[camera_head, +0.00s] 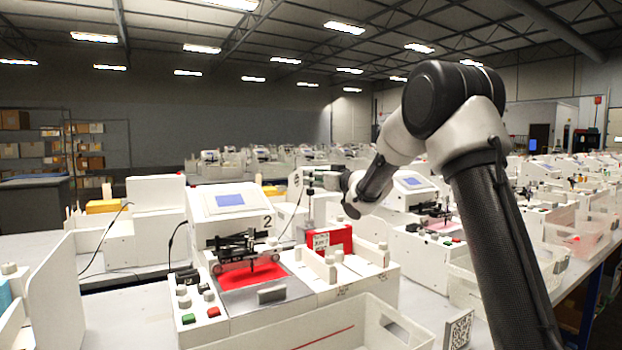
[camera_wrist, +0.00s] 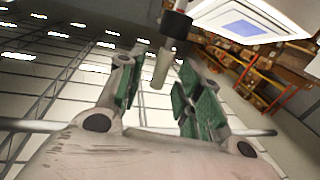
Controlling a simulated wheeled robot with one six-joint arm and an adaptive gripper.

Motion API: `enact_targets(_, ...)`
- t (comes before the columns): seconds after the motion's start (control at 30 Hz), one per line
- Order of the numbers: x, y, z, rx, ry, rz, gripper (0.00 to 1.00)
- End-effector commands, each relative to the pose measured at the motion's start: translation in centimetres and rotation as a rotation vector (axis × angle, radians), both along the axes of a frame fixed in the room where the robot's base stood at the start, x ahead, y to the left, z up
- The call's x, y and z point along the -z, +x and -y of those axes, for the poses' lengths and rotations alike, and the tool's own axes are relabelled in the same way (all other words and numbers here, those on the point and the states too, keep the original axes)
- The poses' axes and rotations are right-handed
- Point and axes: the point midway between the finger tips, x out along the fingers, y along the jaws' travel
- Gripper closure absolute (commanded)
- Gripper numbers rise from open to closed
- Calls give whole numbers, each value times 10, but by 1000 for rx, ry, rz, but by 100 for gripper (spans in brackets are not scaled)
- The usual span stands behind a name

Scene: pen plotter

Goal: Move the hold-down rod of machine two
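Machine two (camera_head: 230,199) is a white plotter with a blue screen and a "2" on its front. Its black pen carriage (camera_head: 236,248) stands over a red sheet (camera_head: 255,276). My gripper (camera_head: 312,178) is at the right of the screen, above the machine's back right part. In the wrist view, which is turned upside down, my gripper (camera_wrist: 155,95) is open with green-padded fingers. A pale rod with a black collar (camera_wrist: 160,70) shows between or just beyond the fingertips, with visible gaps on both sides. It looks like the hold-down rod; contact is not seen.
A red box (camera_head: 330,238) stands beside the machine, below my wrist. A dark grey block (camera_head: 271,295) lies at the sheet's front edge. Green and red buttons (camera_head: 188,318) are at front left. A white bin (camera_head: 375,330) stands in front. More plotters fill the right.

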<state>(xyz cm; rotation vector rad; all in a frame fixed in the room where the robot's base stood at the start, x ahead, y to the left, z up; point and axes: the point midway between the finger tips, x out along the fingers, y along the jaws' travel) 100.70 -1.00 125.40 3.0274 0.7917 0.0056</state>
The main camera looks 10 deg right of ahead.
Motion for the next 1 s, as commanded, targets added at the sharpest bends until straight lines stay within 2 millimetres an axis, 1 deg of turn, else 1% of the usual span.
enact_targets(0.1,0,12,-6,0,0,-1,65)
enact_targets(0.2,0,17,-9,1,-1,1,65)
enact_targets(0.47,0,18,-10,1,-1,1,65)
enact_targets(0.6,0,18,-9,1,-1,1,90)
enact_targets(0.67,0,18,-9,1,-1,1,100)
enact_targets(1.0,1,21,-9,2,3,9,100)
